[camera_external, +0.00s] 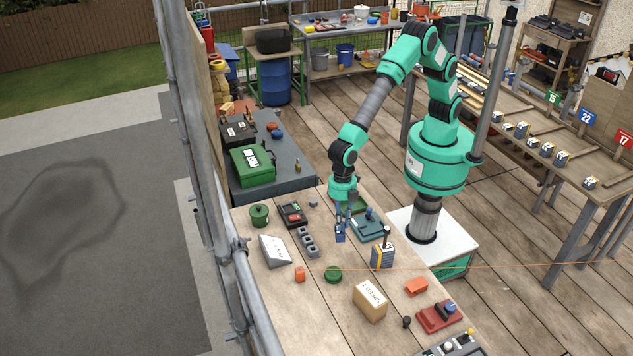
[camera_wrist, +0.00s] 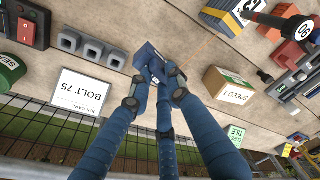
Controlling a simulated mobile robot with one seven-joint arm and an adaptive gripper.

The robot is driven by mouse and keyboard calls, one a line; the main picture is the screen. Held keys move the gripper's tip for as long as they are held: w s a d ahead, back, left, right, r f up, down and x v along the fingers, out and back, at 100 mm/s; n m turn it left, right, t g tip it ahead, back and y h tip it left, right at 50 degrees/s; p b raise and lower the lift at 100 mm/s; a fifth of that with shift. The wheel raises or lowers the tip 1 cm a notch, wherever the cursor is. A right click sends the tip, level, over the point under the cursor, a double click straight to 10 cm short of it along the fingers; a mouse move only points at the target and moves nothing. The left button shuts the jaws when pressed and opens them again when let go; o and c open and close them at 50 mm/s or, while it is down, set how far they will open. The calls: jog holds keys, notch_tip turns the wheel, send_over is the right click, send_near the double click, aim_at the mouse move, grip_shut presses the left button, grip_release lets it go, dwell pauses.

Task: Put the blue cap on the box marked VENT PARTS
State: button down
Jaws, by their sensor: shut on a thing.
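My gripper (camera_external: 341,225) has blue fingers and is shut on a small dark-blue block (camera_external: 340,237) with a pale marked face. The wrist view shows the gripper (camera_wrist: 158,76) with the block (camera_wrist: 149,56) at its fingertips, partly hidden by them. It is over the workbench, left of a teal case (camera_external: 367,230). I cannot tell whether this block is the blue cap. I can read VENT PARTS nowhere. A green box (camera_external: 253,168) and a black box (camera_external: 238,132) on the grey table have white labels too small to read.
A red device (camera_external: 438,316) with a blue knob is at the front right. Scaffold poles (camera_external: 200,170) run along the left.

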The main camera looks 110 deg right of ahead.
jog(key=a+r+m+p, duration=0.2)
jog(key=a+p, duration=0.5)
jog(key=a, duration=0.6)
jog(key=a+r+m+p, duration=0.3)
jog(key=a+r+p, duration=0.2)
jog(key=a, duration=0.8)
jog(key=shift+a+t+p, duration=0.2)
jog(key=shift+t+p, duration=0.2)
jog(key=shift+p, duration=0.75)
jog(key=shift+f+p, duration=0.45)
jog(key=shift+f, duration=2.35)
jog(key=shift+f, duration=0.1)
jog(key=shift+f+p, duration=0.4)
jog(key=shift+f, duration=1.6)
